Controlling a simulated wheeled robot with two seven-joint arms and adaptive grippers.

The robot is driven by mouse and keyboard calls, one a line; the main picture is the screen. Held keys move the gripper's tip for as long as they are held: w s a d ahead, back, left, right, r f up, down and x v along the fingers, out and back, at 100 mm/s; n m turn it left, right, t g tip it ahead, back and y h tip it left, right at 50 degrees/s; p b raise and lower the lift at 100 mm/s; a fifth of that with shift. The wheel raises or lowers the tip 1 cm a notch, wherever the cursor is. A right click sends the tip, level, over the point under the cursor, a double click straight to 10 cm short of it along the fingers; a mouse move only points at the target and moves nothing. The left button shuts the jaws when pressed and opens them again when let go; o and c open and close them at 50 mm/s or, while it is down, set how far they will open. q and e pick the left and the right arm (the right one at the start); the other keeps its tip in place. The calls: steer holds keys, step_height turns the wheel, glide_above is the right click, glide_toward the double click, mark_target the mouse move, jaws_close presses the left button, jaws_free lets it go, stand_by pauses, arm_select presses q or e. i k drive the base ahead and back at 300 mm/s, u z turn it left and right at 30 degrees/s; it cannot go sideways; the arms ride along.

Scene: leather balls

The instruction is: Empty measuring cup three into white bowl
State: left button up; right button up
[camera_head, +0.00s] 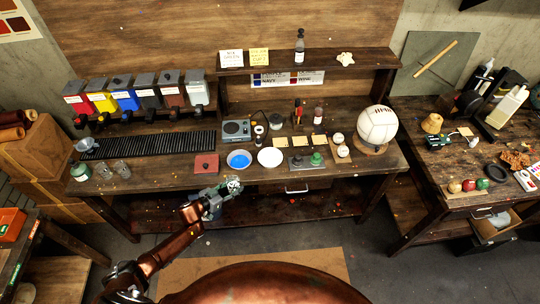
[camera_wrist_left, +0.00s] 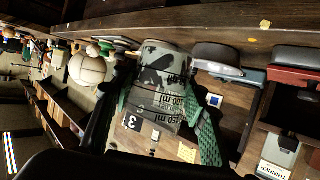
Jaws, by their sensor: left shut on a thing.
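My left gripper (camera_head: 224,189) is shut on measuring cup three (camera_wrist_left: 155,95), just in front of the bench's front edge in the head view. The cup has a "3" label and ml marks, which appear upside down in the left wrist view. Green finger pads of my left gripper (camera_wrist_left: 160,108) lie on both sides of it. In the head view the cup (camera_head: 234,185) is small, with a pale and dark mottled look; its contents are unclear. The white bowl (camera_head: 270,157) stands on the bench, behind and right of the cup, apart from it. My right gripper is not in view.
A grey plate with a green item (camera_head: 316,159) lies to the right. Two clear cups (camera_head: 122,169) stand at the bench's left. A white ball (camera_head: 377,125) sits right.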

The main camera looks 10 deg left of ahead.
mark_target(269, 158)
steer(key=i, duration=1)
